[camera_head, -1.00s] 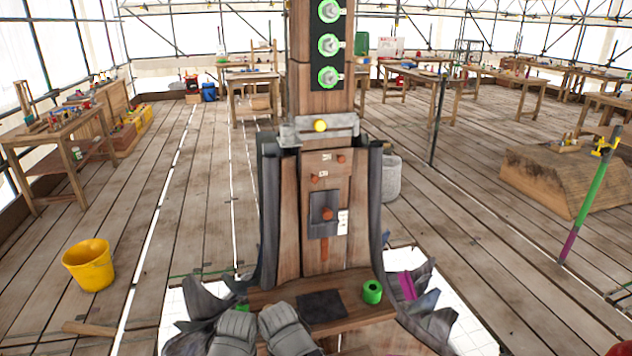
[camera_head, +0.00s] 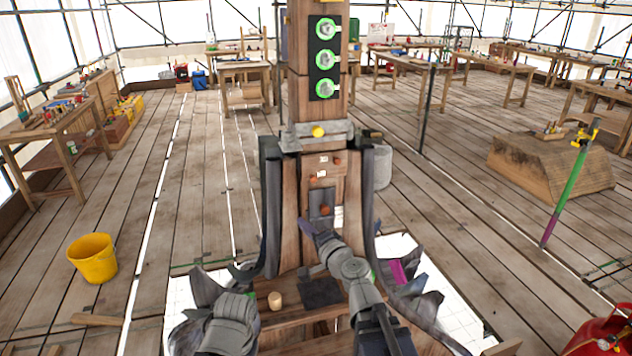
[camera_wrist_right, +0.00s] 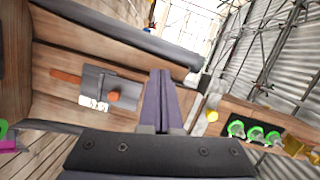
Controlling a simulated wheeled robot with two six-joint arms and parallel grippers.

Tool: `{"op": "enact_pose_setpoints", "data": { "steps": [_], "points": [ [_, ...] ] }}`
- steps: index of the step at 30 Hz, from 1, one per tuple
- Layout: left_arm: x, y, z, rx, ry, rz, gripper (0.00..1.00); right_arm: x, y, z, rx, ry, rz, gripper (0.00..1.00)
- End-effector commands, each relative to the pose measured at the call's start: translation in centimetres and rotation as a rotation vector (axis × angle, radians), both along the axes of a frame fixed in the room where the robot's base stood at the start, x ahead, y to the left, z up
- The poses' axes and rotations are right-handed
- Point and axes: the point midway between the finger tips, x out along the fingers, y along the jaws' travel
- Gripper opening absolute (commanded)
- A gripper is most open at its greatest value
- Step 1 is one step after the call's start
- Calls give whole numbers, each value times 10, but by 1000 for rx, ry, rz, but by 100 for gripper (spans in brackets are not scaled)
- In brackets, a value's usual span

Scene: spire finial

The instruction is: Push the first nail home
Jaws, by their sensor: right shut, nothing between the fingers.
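A wooden post (camera_head: 290,225) stands ahead between dark curved ribs. In the right wrist view this nail (camera_wrist_right: 114,96) stands out from the plate (camera_wrist_right: 92,80), beside a white label. My right gripper (camera_head: 309,226) is shut and empty, its tips just below and left of the plate in the head view. Its shut fingers (camera_wrist_right: 160,80) show right of the nail in the wrist view. I cannot tell whether they touch anything.
A pale wooden cylinder (camera_head: 275,300) and dark pad (camera_head: 320,292) are on the ledge below. Jagged grey leaves (camera_head: 208,288) flank the base. A yellow bucket (camera_head: 92,258) stands left and a red can (camera_head: 603,330) at lower right. Floor around is mostly open.

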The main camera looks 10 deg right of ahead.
Motion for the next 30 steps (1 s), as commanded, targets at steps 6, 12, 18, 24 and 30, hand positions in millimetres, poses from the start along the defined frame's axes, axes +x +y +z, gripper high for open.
{"op": "enact_pose_setpoints", "data": {
  "steps": [6, 12, 18, 24, 30],
  "points": [
    [0, 0, 12, 0, 0, 0, 50, 7, -64, 28, 173, -42, -201, 0],
    [0, 0, 13, 0, 0, 0, 50, 7, -80, 32, 217, -50, -253, 0],
    [0, 0, 13, 0, 0, 0, 50, 8, -79, 31, 217, -49, -252, 0],
    [0, 0, 13, 0, 0, 0, 50, 10, -79, 31, 216, -49, -251, 0],
    [0, 0, 13, 0, 0, 0, 50, 23, -80, 31, 216, -50, -252, 0]
  ]
}}
